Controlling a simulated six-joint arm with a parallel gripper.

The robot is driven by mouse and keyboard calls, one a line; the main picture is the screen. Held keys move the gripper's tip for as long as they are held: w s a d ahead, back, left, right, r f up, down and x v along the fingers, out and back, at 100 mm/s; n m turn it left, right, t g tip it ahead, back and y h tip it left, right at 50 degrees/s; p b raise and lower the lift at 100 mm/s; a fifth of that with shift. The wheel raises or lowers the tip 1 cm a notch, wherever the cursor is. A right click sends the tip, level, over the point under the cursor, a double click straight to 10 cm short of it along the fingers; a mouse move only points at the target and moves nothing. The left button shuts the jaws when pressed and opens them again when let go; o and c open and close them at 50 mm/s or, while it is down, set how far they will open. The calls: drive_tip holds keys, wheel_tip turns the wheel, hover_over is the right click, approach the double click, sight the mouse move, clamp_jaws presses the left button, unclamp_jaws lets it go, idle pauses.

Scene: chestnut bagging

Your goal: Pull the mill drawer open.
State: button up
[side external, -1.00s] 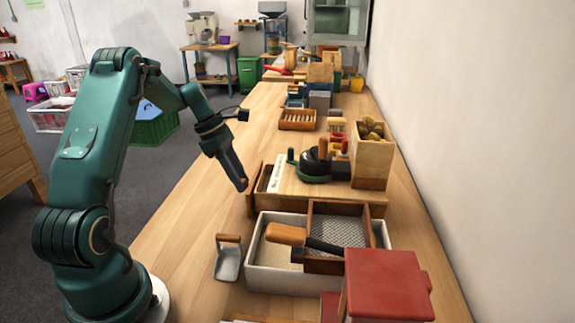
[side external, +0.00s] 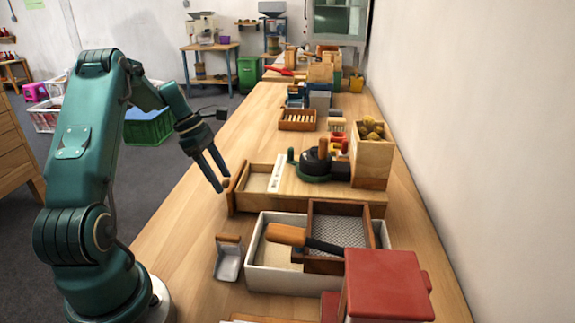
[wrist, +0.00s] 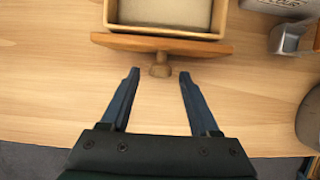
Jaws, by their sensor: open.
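The mill drawer (side external: 256,183) stands out from the left side of the wooden mill base, with pale flour-like contents showing inside. In the wrist view the drawer's front panel (wrist: 200,45) and its round wooden knob (wrist: 160,71) show near the top. The mill (side external: 318,164) has a dark round body on a green ring, on top of the wooden base. My gripper (side external: 222,188) is open, just left of the knob in the side view. In the wrist view my gripper (wrist: 156,74) has one finger on each side of the knob, apart from it.
A white tray (side external: 255,278) with a sieve (side external: 342,230) and a wooden-handled tool lies in front. A small metal scoop (side external: 229,262) and a red box (side external: 388,285) are nearby. The bench's left strip is clear.

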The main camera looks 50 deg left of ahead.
drive_tip(key=v, duration=0.5)
drive_tip(key=w+d+r+m+y, duration=0.1)
drive_tip(key=d+r+m, duration=0.45)
drive_tip(key=d, duration=0.45)
drive_tip(key=d+r+m+y, duration=0.1)
drive_tip(key=d+r+m, duration=0.45)
drive_tip(key=d, duration=0.45)
drive_tip(key=s+d+f+m+t, duration=0.1)
drive_tip(key=s+d+m, duration=0.2)
drive_tip(key=s+m, duration=0.2)
drive_tip(key=s+d+f+m+t+y, duration=0.1)
drive_tip(key=s+d+m, duration=0.3)
drive_tip(key=m, duration=0.7)
drive_tip(key=s+f, duration=0.1)
drive_tip(key=s, duration=0.1)
drive_tip(key=shift+s+f, duration=0.25)
drive_tip(key=shift+s, duration=0.05)
